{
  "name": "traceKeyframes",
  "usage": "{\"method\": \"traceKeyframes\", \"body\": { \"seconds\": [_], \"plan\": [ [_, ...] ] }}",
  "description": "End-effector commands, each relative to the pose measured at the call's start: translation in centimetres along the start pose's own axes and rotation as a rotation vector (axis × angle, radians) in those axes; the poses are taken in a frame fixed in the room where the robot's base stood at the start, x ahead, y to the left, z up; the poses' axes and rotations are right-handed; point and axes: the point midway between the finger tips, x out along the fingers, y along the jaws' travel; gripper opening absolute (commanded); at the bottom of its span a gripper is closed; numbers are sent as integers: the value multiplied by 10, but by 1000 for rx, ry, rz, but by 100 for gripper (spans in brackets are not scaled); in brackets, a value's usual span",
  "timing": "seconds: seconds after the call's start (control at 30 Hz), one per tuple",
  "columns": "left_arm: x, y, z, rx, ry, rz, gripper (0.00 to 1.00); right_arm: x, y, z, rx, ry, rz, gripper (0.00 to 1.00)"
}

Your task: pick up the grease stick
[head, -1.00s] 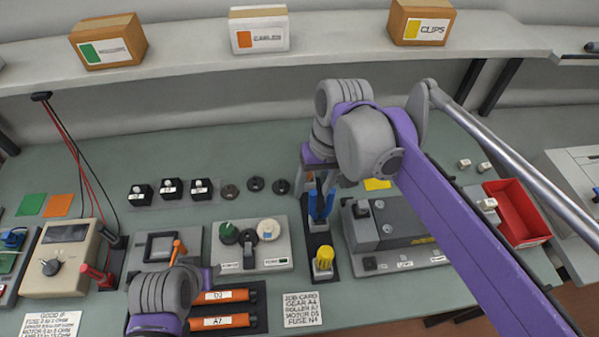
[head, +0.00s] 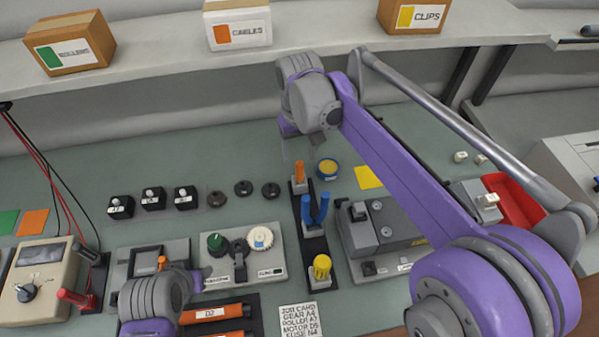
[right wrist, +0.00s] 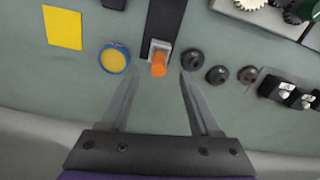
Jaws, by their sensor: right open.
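A small orange upright stick (head: 300,173), which I take for the grease stick, stands at the far end of a narrow black rack (head: 313,245). In the right wrist view the orange stick (right wrist: 159,64) rises from a pale square base, roughly centred between my open fingers. My right gripper (right wrist: 159,73) is empty, with one finger on each side of the stick; I cannot tell whether it is level with it. In the head view the right gripper (head: 300,155) hangs just behind the rack's far end.
A blue forked piece (head: 315,210) and a yellow knobbed piece (head: 320,267) share the rack. A yellow-topped round tin (head: 327,168) stands close on the right, dark round pieces (head: 270,190) on the left. A grey machine (head: 390,235) is further right.

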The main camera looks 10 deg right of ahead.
Motion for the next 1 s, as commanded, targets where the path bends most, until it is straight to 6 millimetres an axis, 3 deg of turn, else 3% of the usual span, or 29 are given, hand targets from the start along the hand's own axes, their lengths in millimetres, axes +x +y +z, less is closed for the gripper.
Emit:
{"method": "traceKeyframes", "body": {
  "seconds": [0.4,0.7,1.0],
  "plan": [
    [1,0,0,0,0,0,50,50,2,-2,0,0,-1,63],
    [1,0,0,0,0,0,50,54,2,-2,0,0,-1,61],
    [1,0,0,0,0,0,50,54,2,-2,0,0,-1,7]
  ]
}}
